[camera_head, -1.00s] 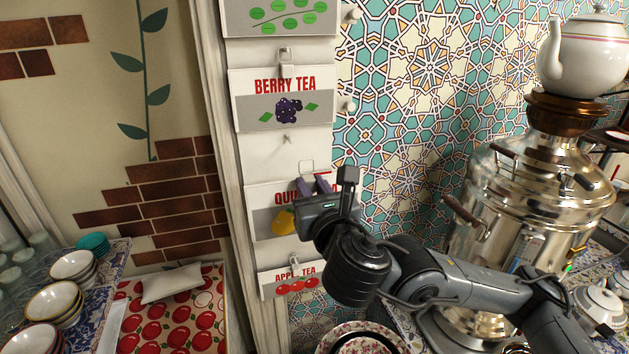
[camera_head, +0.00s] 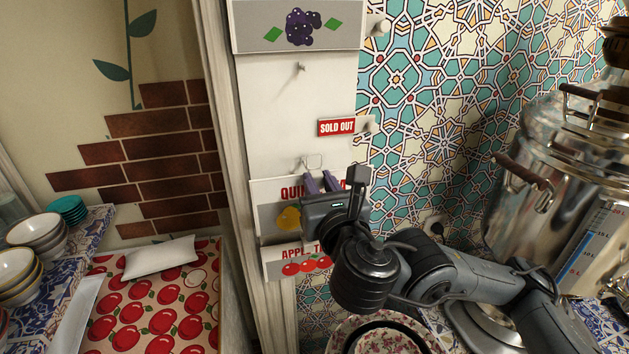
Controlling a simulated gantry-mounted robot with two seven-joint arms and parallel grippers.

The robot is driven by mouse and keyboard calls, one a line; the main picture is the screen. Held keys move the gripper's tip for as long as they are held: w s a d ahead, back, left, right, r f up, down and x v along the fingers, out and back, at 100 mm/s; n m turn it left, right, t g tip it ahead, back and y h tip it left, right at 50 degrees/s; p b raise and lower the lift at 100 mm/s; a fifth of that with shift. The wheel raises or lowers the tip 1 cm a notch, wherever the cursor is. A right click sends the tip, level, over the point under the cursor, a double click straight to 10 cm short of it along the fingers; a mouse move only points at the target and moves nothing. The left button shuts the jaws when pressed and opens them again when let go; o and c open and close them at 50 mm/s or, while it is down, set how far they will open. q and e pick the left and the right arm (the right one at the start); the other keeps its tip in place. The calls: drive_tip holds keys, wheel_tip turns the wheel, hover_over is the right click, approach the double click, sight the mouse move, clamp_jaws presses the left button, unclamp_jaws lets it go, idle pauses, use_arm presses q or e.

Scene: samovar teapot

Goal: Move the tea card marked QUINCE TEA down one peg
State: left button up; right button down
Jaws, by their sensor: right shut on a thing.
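The QUINCE TEA card (camera_head: 265,217) is white with red letters, a grey band and a yellow quince; its right part is hidden by my right gripper. Its wire hanger loop (camera_head: 313,161) stands above its top edge; I cannot tell whether a peg is in the loop. My right gripper (camera_head: 321,184) is shut on the card near its top edge. The APPLE TEA card (camera_head: 275,265) hangs just below, close to the quince card's lower edge. A bare peg (camera_head: 300,67) sticks out of the white board (camera_head: 270,110) higher up. My left gripper is not in view.
A berry card (camera_head: 260,38) hangs at the top. A red SOLD OUT sign (camera_head: 336,127) is at the board's right edge, by a side knob (camera_head: 377,26). A samovar (camera_head: 545,190) stands right; bowls (camera_head: 38,230) stand left. A flowered plate (camera_head: 345,330) lies below my arm.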

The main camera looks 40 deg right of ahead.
use_arm(q)
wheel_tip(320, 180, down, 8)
drive_tip(key=b, duration=0.6)
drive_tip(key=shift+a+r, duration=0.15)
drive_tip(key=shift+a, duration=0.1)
use_arm(e)
drive_tip(key=w+d+f, duration=0.3)
drive_tip(key=w+f, duration=0.2)
drive_tip(key=w, duration=0.2)
drive_tip(key=shift+w+d+f, duration=0.15)
drive_tip(key=shift+w+d, duration=0.05)
drive_tip(key=shift+d, duration=0.15)
use_arm(q)
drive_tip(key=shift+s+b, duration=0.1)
drive_tip(key=shift+b, duration=0.2)
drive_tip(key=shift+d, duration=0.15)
use_arm(e)
drive_tip(key=c, duration=0.9)
unclamp_jaws()
drive_tip(key=shift+o, duration=0.2)
